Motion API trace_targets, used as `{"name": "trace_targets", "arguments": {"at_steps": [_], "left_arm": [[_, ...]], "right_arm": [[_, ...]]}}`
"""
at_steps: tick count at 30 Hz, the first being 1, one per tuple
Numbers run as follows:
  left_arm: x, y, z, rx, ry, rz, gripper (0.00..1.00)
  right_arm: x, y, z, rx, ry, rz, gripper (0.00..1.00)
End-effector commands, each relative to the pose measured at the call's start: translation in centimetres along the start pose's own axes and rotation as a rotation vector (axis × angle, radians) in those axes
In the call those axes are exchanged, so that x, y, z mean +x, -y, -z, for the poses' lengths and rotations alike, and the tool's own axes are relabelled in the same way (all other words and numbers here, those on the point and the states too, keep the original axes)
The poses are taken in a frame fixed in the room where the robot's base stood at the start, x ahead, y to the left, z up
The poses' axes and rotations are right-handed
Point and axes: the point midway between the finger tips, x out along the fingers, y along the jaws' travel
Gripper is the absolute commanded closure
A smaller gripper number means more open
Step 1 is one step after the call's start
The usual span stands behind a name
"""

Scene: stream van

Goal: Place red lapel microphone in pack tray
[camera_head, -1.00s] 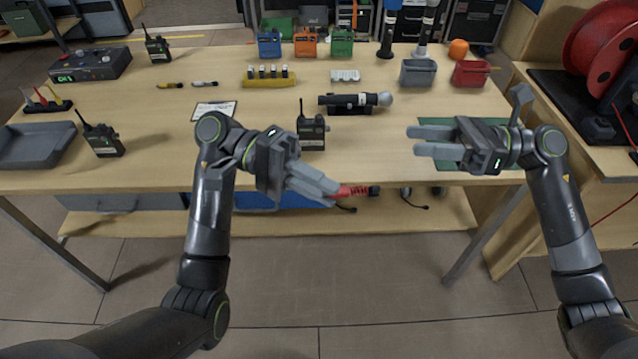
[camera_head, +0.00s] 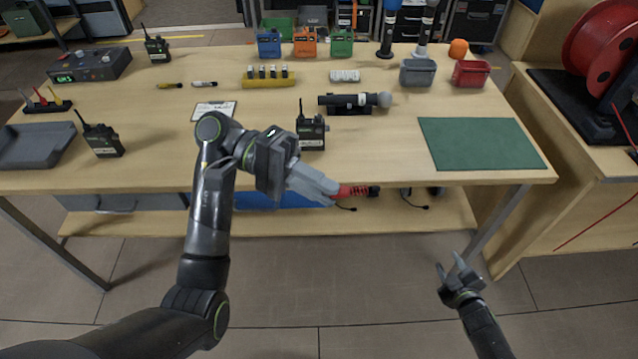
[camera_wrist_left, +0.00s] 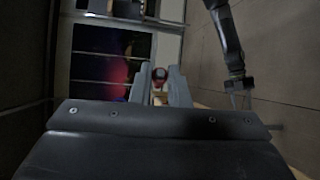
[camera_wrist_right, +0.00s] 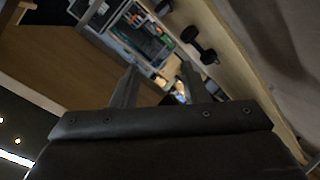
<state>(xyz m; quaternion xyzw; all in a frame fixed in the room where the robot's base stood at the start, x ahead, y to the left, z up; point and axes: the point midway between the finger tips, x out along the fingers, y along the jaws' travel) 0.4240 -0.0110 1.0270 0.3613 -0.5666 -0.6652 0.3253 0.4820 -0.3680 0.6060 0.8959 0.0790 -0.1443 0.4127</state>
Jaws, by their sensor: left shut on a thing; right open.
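The red lapel microphone (camera_head: 352,191) has a red ribbed body and a dark end. My left gripper (camera_head: 328,192) is shut on it in front of the table's front edge. In the left wrist view the microphone's round red end (camera_wrist_left: 158,77) shows between the fingertips. My right gripper (camera_head: 452,268) is open and empty, low in front of the table at the right. In the right wrist view its fingers (camera_wrist_right: 160,85) stand apart with nothing between them. A grey tray (camera_head: 35,146) lies at the table's left edge; I cannot tell whether it is the pack tray.
A walkie-talkie (camera_head: 311,131) stands just behind my left gripper, and another (camera_head: 103,140) beside the grey tray. A black microphone (camera_head: 355,101) lies on a stand. The green mat (camera_head: 480,144) is bare. Two small bins (camera_head: 418,73) stand at the back right.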

Motion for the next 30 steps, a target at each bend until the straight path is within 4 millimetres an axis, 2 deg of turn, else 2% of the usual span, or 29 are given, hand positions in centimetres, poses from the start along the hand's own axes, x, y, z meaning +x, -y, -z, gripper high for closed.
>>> {"name": "trace_targets", "arguments": {"at_steps": [1, 6, 11, 15, 21, 24, 27, 30], "left_arm": [[0.0, 0.0, 0.0, 0.0, 0.0, 0.0, 1.0], [0.0, 0.0, 0.0, 0.0, 0.0, 0.0, 1.0], [0.0, 0.0, 0.0, 0.0, 0.0, 0.0, 1.0], [0.0, 0.0, 0.0, 0.0, 0.0, 0.0, 1.0], [0.0, 0.0, 0.0, 0.0, 0.0, 0.0, 1.0], [0.0, 0.0, 0.0, 0.0, 0.0, 0.0, 1.0], [0.0, 0.0, 0.0, 0.0, 0.0, 0.0, 1.0], [0.0, 0.0, 0.0, 0.0, 0.0, 0.0, 1.0]], "right_arm": [[-1.1, 2.1, -1.9, 0.051, 0.065, 0.03, 0.59], [-5.1, 8.4, -7.4, 0.224, 0.282, 0.117, 0.59], [-10.0, 14.4, -11.5, 0.373, 0.484, 0.19, 0.59], [-15.1, 19.5, -14.3, 0.494, 0.662, 0.249, 0.59], [-22.6, 25.9, -16.6, 0.644, 0.898, 0.319, 0.59], [-25.7, 28.3, -17.0, 0.698, 0.991, 0.344, 0.59], [-28.0, 29.8, -17.2, 0.735, 1.058, 0.36, 0.59], [-29.3, 30.8, -17.3, 0.757, 1.097, 0.37, 0.59]]}}
